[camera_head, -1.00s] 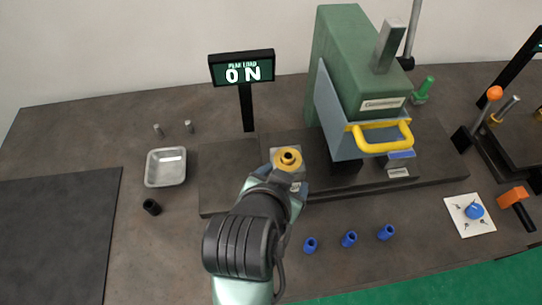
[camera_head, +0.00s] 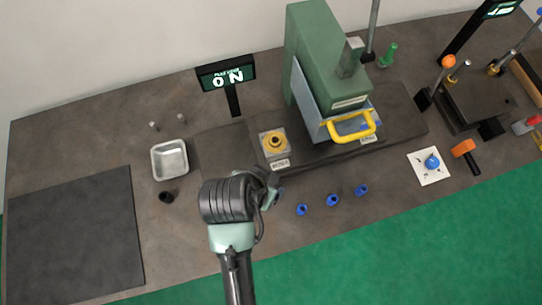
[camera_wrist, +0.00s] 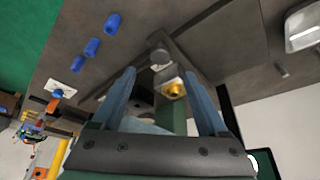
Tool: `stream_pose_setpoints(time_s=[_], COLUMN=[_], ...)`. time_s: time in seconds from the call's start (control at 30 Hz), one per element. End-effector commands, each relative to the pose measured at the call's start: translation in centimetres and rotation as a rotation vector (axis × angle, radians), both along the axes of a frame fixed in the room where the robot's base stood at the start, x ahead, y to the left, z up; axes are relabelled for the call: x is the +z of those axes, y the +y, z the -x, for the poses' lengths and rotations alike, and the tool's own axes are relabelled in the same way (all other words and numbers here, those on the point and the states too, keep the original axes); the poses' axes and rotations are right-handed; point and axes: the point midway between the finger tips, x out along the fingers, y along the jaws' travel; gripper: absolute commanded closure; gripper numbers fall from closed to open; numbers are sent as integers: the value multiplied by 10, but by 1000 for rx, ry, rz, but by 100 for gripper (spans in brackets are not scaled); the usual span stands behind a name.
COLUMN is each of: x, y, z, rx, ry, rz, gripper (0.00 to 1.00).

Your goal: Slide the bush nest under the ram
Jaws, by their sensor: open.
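The bush nest (camera_head: 266,151) is a pale square block with a yellow, ring-topped bush (camera_head: 275,141) on it. It sits on the dark base plate, left of the green press (camera_head: 318,50) and its yellow guard handle, not under it. The steel ram (camera_head: 349,58) rises from the press head; its lower end is hidden. My gripper (camera_head: 271,192) is open and in front of the nest, apart from it, partly hidden by my wrist. In the wrist view, the blue fingers of my gripper (camera_wrist: 160,75) are spread, with the nest's yellow bush (camera_wrist: 174,88) beyond them.
Several blue bushes (camera_head: 333,200) stand in front of the base plate, right of my gripper. A metal tray (camera_head: 170,160) and a black bush (camera_head: 166,197) are to the left. A display (camera_head: 226,76) stands behind. A white card (camera_head: 428,166) lies right.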

Motion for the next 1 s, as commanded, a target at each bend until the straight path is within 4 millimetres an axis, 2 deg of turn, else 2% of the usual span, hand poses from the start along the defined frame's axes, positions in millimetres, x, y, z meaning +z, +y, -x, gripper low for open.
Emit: stream_pose_setpoints(time_s=[0.2,0.43,0.6,0.9,1.0], x=[-38,-65,-74,-76,-76], y=[-8,-13,-15,-15,-15], z=[-14,-25,-28,-29,-29], rx=[-2,-1,-1,0,0], ry=[2,0,-2,-3,-3], rz=[1,0,-1,-1,-1], gripper=[23,23,23,23,40])
